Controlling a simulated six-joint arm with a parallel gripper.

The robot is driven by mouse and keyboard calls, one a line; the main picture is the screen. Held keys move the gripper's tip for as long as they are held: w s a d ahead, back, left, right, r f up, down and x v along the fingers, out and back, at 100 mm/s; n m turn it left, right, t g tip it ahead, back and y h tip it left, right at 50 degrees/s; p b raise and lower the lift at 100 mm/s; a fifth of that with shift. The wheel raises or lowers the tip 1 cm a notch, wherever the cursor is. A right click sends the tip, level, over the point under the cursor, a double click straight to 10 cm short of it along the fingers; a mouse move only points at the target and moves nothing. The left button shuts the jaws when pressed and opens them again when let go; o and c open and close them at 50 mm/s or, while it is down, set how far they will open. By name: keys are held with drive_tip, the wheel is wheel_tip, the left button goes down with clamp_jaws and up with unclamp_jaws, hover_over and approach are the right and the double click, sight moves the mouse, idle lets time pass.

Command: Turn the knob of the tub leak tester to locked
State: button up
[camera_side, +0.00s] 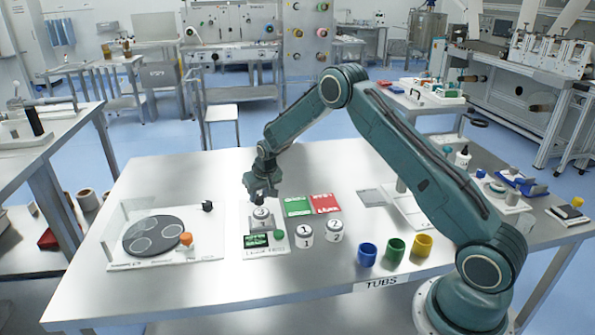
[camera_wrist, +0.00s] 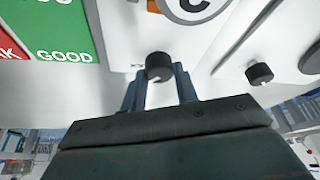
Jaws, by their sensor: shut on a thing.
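The tub leak tester (camera_side: 277,252) is a white plate with a small green-lit screen (camera_side: 257,240) and a green button (camera_side: 279,234). A white-topped tub (camera_side: 262,213) stands in its middle; its lid, marked with a dark letter, shows at the top of the wrist view (camera_wrist: 197,8). My gripper (camera_side: 262,193) is low over the tester's far end. In the wrist view, my gripper (camera_wrist: 159,82) is shut on the black knob (camera_wrist: 158,65), with one finger on each side. The knob is hidden in the side view. I cannot read its lock position.
Green GOOD (camera_side: 297,206) and red (camera_side: 325,203) cards lie right of the tester. Two white tubs (camera_side: 304,236) (camera_side: 334,231) stand close by. Left is a plate with a dark disc (camera_side: 153,236) and another black knob (camera_side: 207,206). Blue (camera_side: 367,254), green (camera_side: 395,250) and yellow (camera_side: 422,245) cups stand in front.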

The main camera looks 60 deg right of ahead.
idle(0.3)
drive_tip(key=o, duration=1)
drive_tip(key=shift+r, duration=0.15)
drive_tip(key=shift+v, duration=6.8)
